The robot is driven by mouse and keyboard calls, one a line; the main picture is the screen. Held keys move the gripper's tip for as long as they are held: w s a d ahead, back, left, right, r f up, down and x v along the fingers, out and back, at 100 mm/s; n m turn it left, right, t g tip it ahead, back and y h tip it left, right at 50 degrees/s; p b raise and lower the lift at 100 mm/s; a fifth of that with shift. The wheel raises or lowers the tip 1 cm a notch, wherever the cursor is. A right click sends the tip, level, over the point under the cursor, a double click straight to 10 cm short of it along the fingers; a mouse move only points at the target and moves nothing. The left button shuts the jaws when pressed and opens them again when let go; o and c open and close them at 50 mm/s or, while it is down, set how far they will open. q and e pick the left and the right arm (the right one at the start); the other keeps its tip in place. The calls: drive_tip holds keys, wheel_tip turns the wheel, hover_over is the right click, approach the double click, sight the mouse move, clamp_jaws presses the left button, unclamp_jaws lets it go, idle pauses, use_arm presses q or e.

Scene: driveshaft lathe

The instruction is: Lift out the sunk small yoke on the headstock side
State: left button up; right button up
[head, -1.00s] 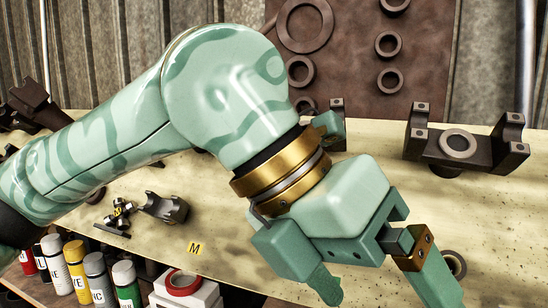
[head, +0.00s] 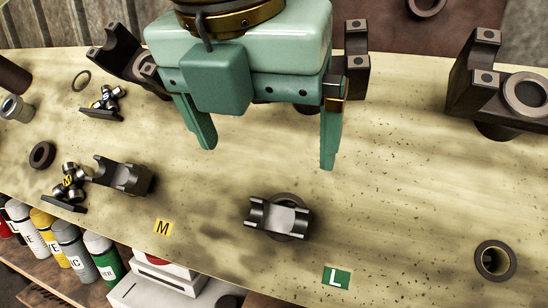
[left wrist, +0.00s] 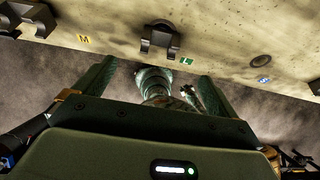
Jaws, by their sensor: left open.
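A small dark yoke (head: 278,216) with a bright curved saddle sits low in a round ring in the bench, above the green L label (head: 336,278). How deep it sits I cannot tell. The same yoke shows at the top of the left wrist view (left wrist: 160,38). My left gripper (head: 266,156) is open and empty, its two fingers pointing down, above and behind this yoke in the head view, apart from it. A second small yoke (head: 123,176) is farther left, near the yellow M label (head: 163,227). My right gripper is not in view.
Large dark yokes stand at the right (head: 500,85) and back left (head: 130,58). An empty ring (head: 495,261) is at the lower right. Cross joints (head: 70,185) lie at the left. Spray cans (head: 70,243) stand below the front edge. Bench around the L yoke is clear.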

sight(281, 220)
use_arm(q)
drive_tip(key=p+x, duration=0.1)
drive_tip(key=x, duration=1.2)
drive_tip(key=shift+f+p, duration=0.3)
drive_tip(key=shift+p, duration=0.1)
drive_tip(key=shift+w+d+f, duration=0.1)
drive_tip(key=shift+w+f, duration=0.1)
drive_tip(key=shift+f, duration=0.3)
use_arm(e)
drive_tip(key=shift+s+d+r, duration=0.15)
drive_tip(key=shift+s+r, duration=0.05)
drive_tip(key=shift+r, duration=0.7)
use_arm(q)
drive_tip(key=c, duration=1.8)
drive_tip(key=s+a+r, duration=0.2)
drive_tip(key=s+r, duration=0.5)
drive_tip(key=r, duration=0.3)
drive_tip(key=shift+s+a, duration=0.2)
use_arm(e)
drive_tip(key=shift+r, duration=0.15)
